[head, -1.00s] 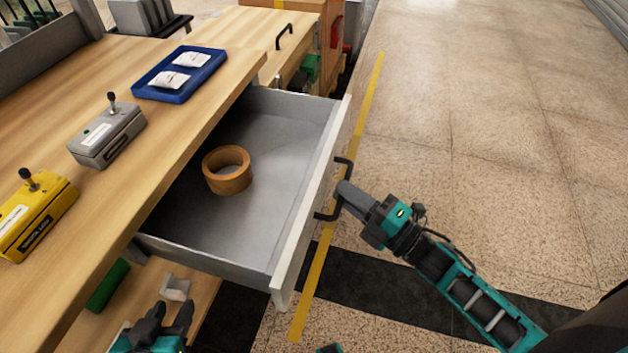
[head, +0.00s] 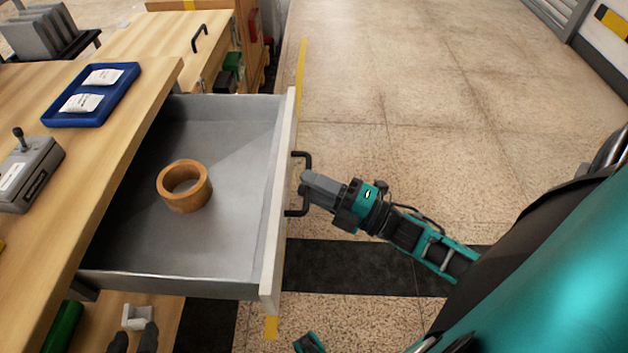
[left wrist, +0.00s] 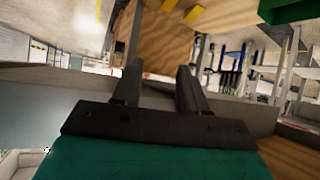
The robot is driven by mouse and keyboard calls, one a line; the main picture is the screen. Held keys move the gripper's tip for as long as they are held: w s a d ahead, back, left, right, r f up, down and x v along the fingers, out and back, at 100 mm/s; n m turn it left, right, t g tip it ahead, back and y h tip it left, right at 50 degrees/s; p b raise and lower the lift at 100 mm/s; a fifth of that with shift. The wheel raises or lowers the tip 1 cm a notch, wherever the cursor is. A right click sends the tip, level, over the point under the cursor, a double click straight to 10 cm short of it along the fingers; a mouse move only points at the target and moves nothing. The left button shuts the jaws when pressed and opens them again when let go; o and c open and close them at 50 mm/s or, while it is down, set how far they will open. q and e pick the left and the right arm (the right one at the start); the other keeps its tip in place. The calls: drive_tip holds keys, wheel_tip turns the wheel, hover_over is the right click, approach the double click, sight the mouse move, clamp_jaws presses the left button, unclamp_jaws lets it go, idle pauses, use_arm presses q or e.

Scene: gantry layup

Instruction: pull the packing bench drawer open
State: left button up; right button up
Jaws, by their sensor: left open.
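The packing bench drawer (head: 225,238) stands well out from under the wooden bench top (head: 105,185). It is grey inside with a pale front panel, and a brown tape roll (head: 184,187) lies in it. A black bar handle (head: 298,212) is on the front panel.
A blue tray (head: 125,85) with two white packets and a grey control box (head: 28,178) sit on the bench. The floor right of the drawer is clear.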

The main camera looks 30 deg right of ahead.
drive_tip(key=shift+o, duration=0.6)
drive_tip(key=v, duration=1.3)
drive_tip(key=shift+r, duration=0.1)
